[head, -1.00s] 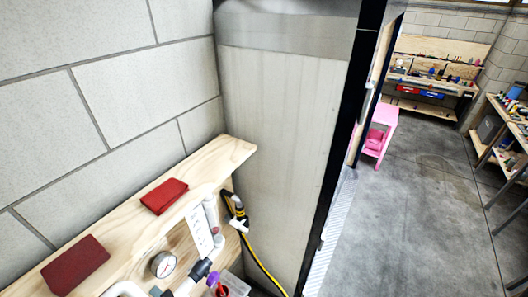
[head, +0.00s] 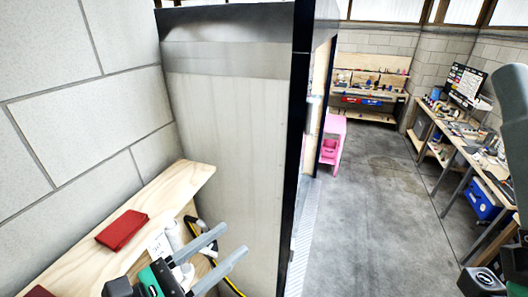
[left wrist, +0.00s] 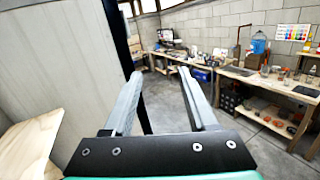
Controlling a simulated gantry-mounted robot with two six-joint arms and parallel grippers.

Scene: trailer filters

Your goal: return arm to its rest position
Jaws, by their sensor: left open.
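My left gripper (head: 234,240) is at the lower left of the head view, in front of the wooden shelf. Its two grey fingers are spread with nothing between them. In the left wrist view the same open gripper (left wrist: 160,73) points out into the room, with the fingers apart and empty. Part of my right arm (head: 511,110) shows at the right edge of the head view; its gripper fingers are not seen.
A pale panel (head: 228,140) with a dark edge post stands close to my left gripper. A pink stand (head: 333,140) and workbenches (left wrist: 265,82) are farther off. The floor (head: 380,215) is clear.

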